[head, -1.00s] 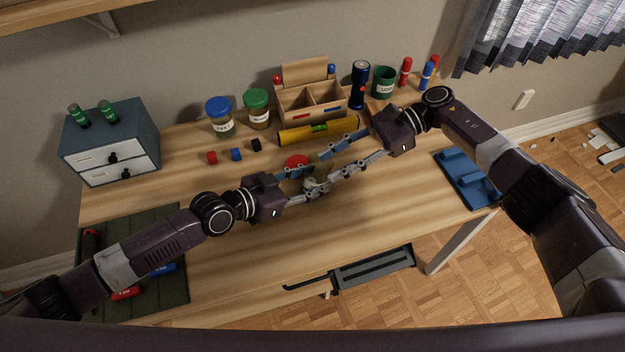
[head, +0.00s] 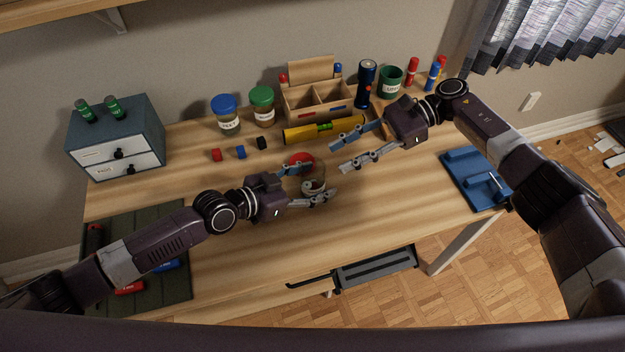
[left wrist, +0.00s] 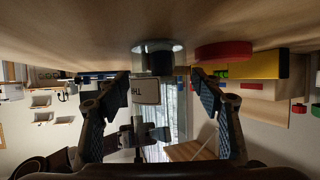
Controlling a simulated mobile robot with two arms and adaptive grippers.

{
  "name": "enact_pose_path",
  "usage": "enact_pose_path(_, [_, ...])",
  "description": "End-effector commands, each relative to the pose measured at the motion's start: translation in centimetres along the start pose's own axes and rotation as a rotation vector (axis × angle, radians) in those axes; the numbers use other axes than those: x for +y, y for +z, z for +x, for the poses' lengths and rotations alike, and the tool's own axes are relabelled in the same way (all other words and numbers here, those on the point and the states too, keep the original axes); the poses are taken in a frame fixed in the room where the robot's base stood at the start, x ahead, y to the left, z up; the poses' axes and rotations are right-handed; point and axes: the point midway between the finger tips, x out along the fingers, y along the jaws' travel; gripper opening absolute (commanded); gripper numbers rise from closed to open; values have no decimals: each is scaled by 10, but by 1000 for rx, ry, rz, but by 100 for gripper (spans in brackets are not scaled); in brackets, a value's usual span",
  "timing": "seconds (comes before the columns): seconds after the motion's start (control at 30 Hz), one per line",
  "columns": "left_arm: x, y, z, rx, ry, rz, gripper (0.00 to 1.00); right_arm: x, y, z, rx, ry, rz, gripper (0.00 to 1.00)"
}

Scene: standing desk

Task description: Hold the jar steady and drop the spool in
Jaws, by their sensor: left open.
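A clear jar (head: 313,184) with a pale label stands on the desk between the fingers of my left gripper (head: 322,178). The left wrist view shows the jar (left wrist: 146,90) and its label between the two fingers, which stand apart from it on both sides. My left gripper is open. A red lid (head: 301,159) lies on the desk just behind the jar; it also shows in the left wrist view (left wrist: 223,50). My right gripper (head: 338,157) is open and empty, above the desk behind and right of the jar.
Small red (head: 216,155), blue (head: 240,152) and black (head: 262,142) pieces lie in a row at the back left. A yellow level (head: 300,133) lies before a wooden organizer (head: 318,112). The desk's front middle is clear.

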Motion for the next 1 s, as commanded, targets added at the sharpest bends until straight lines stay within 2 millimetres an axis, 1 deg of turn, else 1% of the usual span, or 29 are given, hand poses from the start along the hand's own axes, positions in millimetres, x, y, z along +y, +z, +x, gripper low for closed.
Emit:
enact_pose_path(0.13, [0, -1, -6, 2, -1, 0, 61, 0, 0, 0, 0, 0, 0, 36])
enact_pose_path(0.23, [-1, 0, -19, 1, -1, 1, 61, 0, 0, 0, 0, 0, 0, 36])
enact_pose_path(0.5, [-1, 1, -71, -3, -1, 2, 61, 0, 0, 0, 0, 0, 0, 36])
enact_pose_path(0.7, [-1, 1, -102, -3, -1, 2, 61, 0, 0, 0, 0, 0, 0, 36])
enact_pose_path(0.83, [-1, 1, -113, -3, 0, 1, 61, 0, 0, 0, 0, 0, 0, 36])
enact_pose_path(1.0, [-1, 1, -120, -2, -1, 0, 61, 0, 0, 0, 0, 0, 0, 36])
